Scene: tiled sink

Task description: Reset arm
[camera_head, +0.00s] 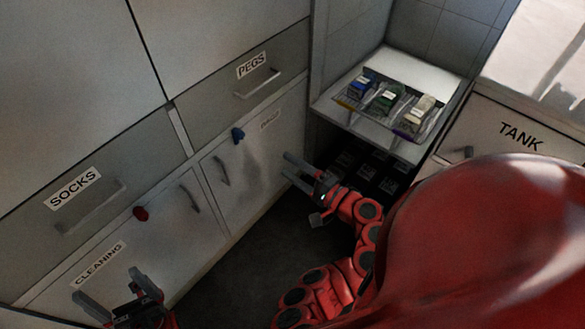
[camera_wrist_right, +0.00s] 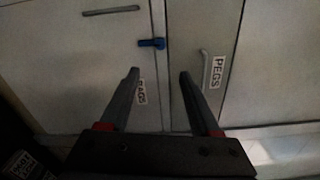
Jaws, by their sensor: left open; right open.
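My left gripper (camera_head: 104,283) is open at the lower left of the head view, in front of the cabinet door labelled CLEANING (camera_head: 98,262). Nothing shows between its fingers. My right gripper (camera_head: 286,164) is open and empty in the middle of the head view, its fingers pointing left towards the cabinet fronts. I cannot tell the exact gap to the cabinet.
Drawers labelled SOCKS (camera_head: 74,188) and PEGS (camera_head: 252,64) are shut. A blue knob (camera_head: 238,134) and a red knob (camera_head: 141,213) stick out. A clear tray (camera_head: 352,103) with several items sits on a shelf. A TANK panel (camera_head: 520,135) stands right. Dark floor (camera_head: 240,265) is free between the arms.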

